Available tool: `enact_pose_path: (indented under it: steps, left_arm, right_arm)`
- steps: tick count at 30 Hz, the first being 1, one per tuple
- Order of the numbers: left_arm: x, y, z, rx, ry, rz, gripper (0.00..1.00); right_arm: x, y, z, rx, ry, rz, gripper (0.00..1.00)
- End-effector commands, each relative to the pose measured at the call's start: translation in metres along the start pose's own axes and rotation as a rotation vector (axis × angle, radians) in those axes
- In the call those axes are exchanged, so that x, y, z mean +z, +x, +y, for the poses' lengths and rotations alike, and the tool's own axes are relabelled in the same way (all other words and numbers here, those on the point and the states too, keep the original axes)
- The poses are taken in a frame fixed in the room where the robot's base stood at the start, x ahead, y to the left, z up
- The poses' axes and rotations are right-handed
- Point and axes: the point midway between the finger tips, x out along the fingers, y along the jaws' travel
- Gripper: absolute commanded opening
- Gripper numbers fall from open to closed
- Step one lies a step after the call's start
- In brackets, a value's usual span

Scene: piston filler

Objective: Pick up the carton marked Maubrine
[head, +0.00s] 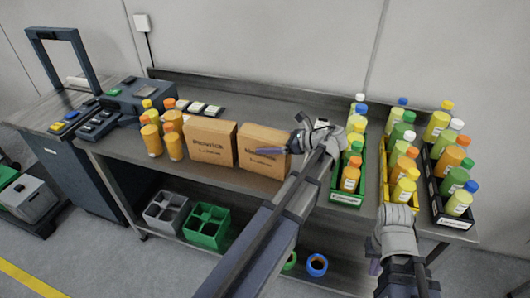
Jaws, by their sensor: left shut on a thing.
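Two brown cartons stand side by side on the workbench: a left carton (210,142) and a right carton (262,161). Both have dark printing on the front. The left carton's word begins with "Mau", but I cannot read the rest surely. The right carton's word is partly covered by a finger. My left gripper (273,149) is at the right carton's upper right, one finger across its front, shut on it. The other finger is hidden. The carton looks upright. My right gripper (394,214) is at the bench's front edge, right of the green crate, fingers unclear.
Orange bottles (152,140) stand left of the cartons. A green crate (347,198), a yellow crate (385,182) and a black crate (458,220) hold bottles at the right. A grey machine (130,100) is at the left. Dividers (207,226) sit on the lower shelf.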

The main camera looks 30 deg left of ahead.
Motion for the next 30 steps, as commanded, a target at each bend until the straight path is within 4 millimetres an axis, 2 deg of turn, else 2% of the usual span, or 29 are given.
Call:
enact_pose_path:
  steps: [2,17,30]
  left_arm:
    - [-0.0001,-0.0001,0.0001,0.0,0.0,0.0,0.55]
    - [-0.0002,-0.0001,0.0002,0.001,-0.001,0.001,0.0]
    - [0.0038,-0.0014,0.0001,0.0,-0.001,-0.003,0.0]
  right_arm:
    - [0.0,0.0,0.0,0.0,0.0,0.0,0.0]
    - [0.0,0.0001,0.0,0.0,0.0,0.0,0.0]
    - [0.0002,-0.0035,0.0003,0.0,0.0,0.0,0.0]
